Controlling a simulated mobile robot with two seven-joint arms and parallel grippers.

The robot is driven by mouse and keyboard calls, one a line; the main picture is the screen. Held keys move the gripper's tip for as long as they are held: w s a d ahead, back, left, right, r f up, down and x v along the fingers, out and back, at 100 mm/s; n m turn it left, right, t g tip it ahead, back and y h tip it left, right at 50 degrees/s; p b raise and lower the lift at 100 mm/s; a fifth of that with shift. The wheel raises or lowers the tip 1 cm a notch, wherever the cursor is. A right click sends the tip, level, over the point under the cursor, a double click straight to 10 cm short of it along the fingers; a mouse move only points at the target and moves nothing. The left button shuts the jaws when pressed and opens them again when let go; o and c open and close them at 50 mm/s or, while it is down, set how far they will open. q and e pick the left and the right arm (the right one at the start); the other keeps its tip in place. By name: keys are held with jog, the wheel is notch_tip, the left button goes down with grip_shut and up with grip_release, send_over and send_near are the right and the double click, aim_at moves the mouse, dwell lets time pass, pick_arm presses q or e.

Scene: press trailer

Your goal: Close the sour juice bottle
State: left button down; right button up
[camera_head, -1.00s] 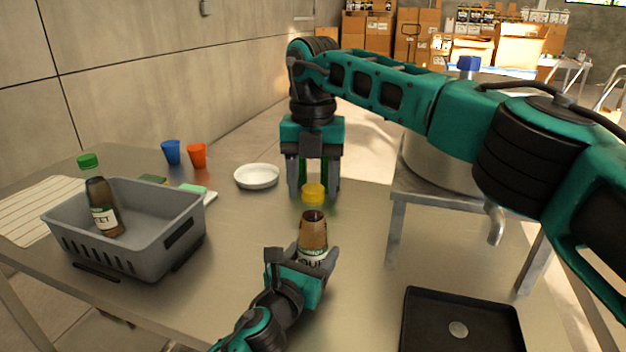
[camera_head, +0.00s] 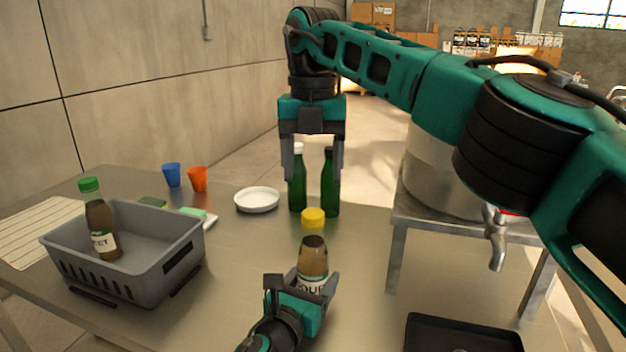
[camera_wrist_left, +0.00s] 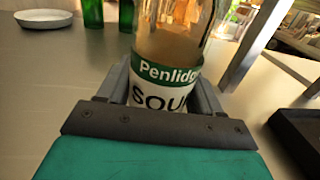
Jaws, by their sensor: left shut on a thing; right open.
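The sour juice bottle (camera_head: 313,258) stands upright on the table, with brown juice and a white-and-green label. A yellow cap (camera_head: 313,219) sits on its mouth; I cannot tell how tightly. My left gripper (camera_head: 306,285) is shut around the bottle's lower body. The left wrist view shows the bottle's label (camera_wrist_left: 165,85) between the fingers; its top is out of that picture. My right gripper (camera_head: 313,174) is open and empty, pointing down above the cap and apart from it.
Two green bottles (camera_head: 329,190) stand behind the right gripper. A white dish (camera_head: 257,200) and blue (camera_head: 172,175) and orange cups (camera_head: 198,179) are to the left. A grey crate (camera_head: 150,268) holds a green-capped bottle (camera_head: 100,228). A metal stand (camera_head: 397,235) and black tray (camera_head: 462,335) are at right.

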pick_arm(q)
jog(key=shift+c, duration=0.5)
grip_release()
jog(key=v, duration=1.3)
jog(key=shift+p, duration=0.35)
